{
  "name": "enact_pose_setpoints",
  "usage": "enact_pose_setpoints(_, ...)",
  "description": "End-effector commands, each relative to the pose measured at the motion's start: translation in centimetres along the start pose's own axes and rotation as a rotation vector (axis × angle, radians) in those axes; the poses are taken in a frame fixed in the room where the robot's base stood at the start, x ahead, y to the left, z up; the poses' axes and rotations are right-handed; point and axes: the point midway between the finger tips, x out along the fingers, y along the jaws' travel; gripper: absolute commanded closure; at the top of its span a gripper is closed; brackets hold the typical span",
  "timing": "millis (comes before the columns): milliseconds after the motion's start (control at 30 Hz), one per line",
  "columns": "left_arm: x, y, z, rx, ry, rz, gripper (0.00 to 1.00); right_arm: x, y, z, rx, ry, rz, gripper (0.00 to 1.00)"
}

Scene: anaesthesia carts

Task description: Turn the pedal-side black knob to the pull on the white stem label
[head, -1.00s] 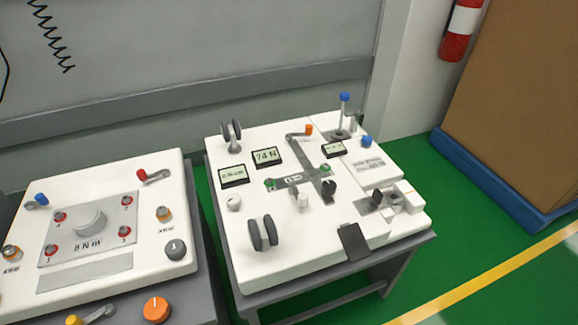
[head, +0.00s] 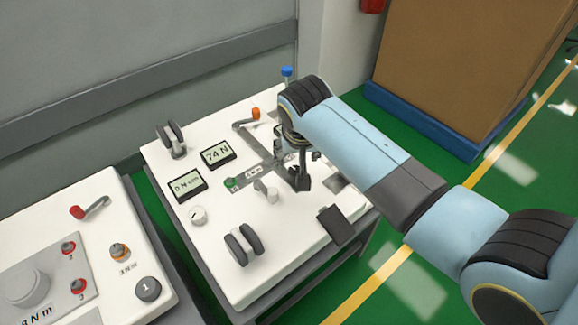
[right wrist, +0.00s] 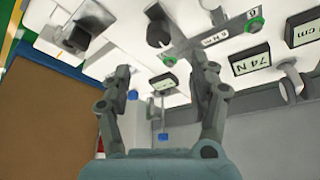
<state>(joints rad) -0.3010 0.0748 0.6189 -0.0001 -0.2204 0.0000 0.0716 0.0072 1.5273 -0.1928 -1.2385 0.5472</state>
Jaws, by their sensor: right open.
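The pedal-side black knob (right wrist: 158,28) stands on the white panel (right wrist: 125,35) in the right wrist view, above and beyond the space between my fingertips. In the head view my right gripper blends with the dark knob area, so their exact gap is unclear. My right gripper (right wrist: 160,70) is open and empty, its fingers apart; in the head view it is over the panel's right half (head: 295,168). The white stem (head: 266,190) stands left of it. A printed label strip (right wrist: 213,38) lies beside the knob; its small print is hard to read. My left gripper is not in view.
The black pedal (head: 336,225) sits at the panel's front right edge. A 74 N display (head: 217,153), grey twin-disc parts (head: 242,245) and an orange-tipped lever (head: 254,114) stand nearby. A blue-topped post (head: 287,72) rises behind. Another cart (head: 75,265) is at left.

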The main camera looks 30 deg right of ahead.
Motion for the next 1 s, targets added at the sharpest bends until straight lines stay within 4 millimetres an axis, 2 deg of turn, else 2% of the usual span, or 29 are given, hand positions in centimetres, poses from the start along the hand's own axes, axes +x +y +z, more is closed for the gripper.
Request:
enact_pose_setpoints(300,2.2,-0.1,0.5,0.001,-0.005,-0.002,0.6,6.5,0.1,0.3,-0.003,-0.004,0.002,0.39)
enact_pose_setpoints(500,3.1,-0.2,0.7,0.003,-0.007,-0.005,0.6,9.2,0.1,0.2,-0.003,-0.002,0.0,0.39)
enact_pose_setpoints(633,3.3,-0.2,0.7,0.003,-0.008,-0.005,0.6,9.9,0.1,0.2,-0.003,-0.001,-0.001,0.39)
enact_pose_setpoints(900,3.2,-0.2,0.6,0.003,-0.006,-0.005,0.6,9.9,0.1,0.2,-0.003,-0.001,-0.001,0.39)
enact_pose_setpoints(1000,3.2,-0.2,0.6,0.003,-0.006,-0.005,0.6,9.9,0.1,0.2,-0.003,-0.001,-0.001,0.52)
